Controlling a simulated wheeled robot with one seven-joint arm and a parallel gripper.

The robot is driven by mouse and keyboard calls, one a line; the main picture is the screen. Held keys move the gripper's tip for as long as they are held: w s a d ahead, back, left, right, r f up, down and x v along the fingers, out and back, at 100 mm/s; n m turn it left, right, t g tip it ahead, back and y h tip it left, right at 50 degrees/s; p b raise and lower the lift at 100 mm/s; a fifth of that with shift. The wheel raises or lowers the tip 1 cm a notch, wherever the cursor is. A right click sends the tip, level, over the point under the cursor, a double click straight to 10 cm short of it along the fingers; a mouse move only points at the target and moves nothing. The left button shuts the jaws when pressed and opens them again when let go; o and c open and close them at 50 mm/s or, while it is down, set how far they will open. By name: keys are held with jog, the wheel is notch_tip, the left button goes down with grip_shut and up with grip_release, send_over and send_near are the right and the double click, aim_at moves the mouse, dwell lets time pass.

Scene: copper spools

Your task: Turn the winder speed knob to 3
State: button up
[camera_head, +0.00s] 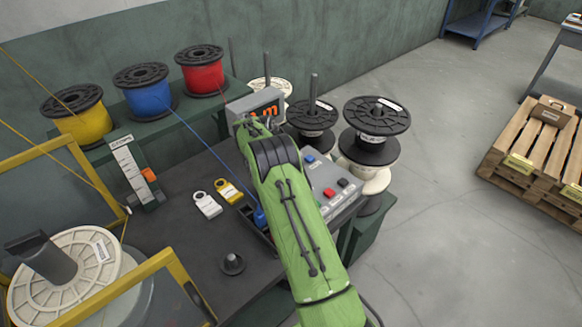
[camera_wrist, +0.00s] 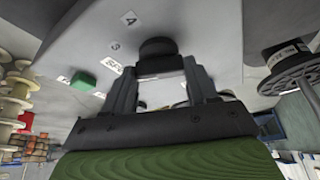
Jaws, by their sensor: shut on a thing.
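The winder speed knob (camera_wrist: 157,47) is a round black knob on a pale grey panel face (camera_wrist: 222,40) in the wrist view. My gripper (camera_wrist: 160,66) has its two dark fingers on either side of the knob, shut on it. White labels "4" (camera_wrist: 129,18) and "3" (camera_wrist: 115,46) lie to the left of the knob. The knob's pointer mark is not visible, so its setting cannot be read. In the head view my green arm hides the knob and the gripper; part of the grey control box (camera_head: 347,197) shows to its right.
A green button (camera_wrist: 83,82) sits left of my fingers. The box has red (camera_head: 329,192) and black (camera_head: 342,182) buttons. A display (camera_head: 262,110) with orange digits stands behind. Black spools (camera_head: 376,115) stand close right. Yellow, blue and red wire spools (camera_head: 202,70) line the back left.

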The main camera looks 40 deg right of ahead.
jog(key=shift+w+m+g+y+p, duration=0.15)
jog(key=shift+m+g+p, duration=0.3)
jog(key=shift+m+p, duration=0.5)
jog(key=shift+m+g+y+p, duration=0.15)
jog(key=shift+m+g+p, duration=0.35)
jog(key=shift+m, duration=0.85)
jog(key=o, duration=1.1)
jog(key=shift+c, duration=0.2)
jog(key=p+v, duration=1.5)
jog(key=shift+r, duration=0.5)
jog(key=shift+f, duration=0.1)
